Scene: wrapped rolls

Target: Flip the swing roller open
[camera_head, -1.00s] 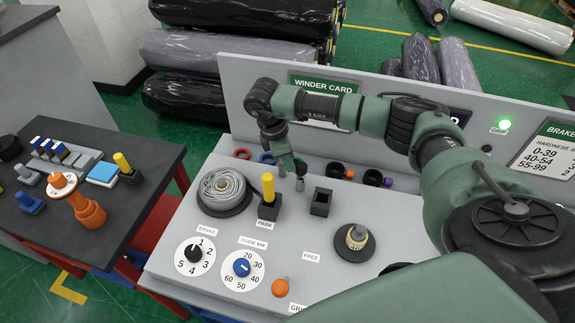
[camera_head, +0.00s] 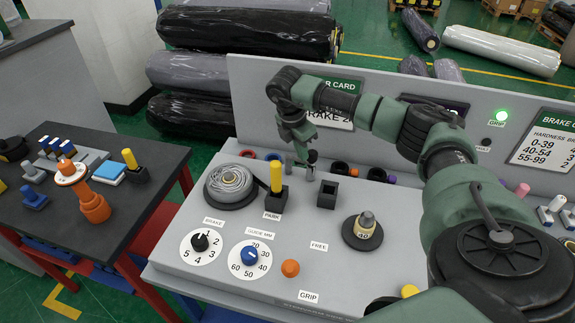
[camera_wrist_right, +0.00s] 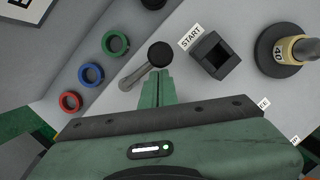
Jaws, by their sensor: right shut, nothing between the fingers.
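A short grey arm with a round black end (camera_wrist_right: 160,54) stands out from the grey panel in the right wrist view. I take it to be the swing roller. In the head view a small grey post (camera_head: 311,170) shows beside my right gripper (camera_head: 302,160), partly hidden. My right gripper is shut and empty. Its fingertips (camera_wrist_right: 157,76) are close beside the grey arm, just below the black end in the wrist view; I cannot tell whether they touch. My left gripper is not in view.
A black square socket (camera_head: 327,194) by the START label and a spool (camera_head: 362,232) stand to the right. Red, blue and green rings (camera_wrist_right: 115,43) lie left in the wrist view. A wrapped coil (camera_head: 230,186) and a yellow-handled lever (camera_head: 276,180) stand left. The upright back panel rises behind.

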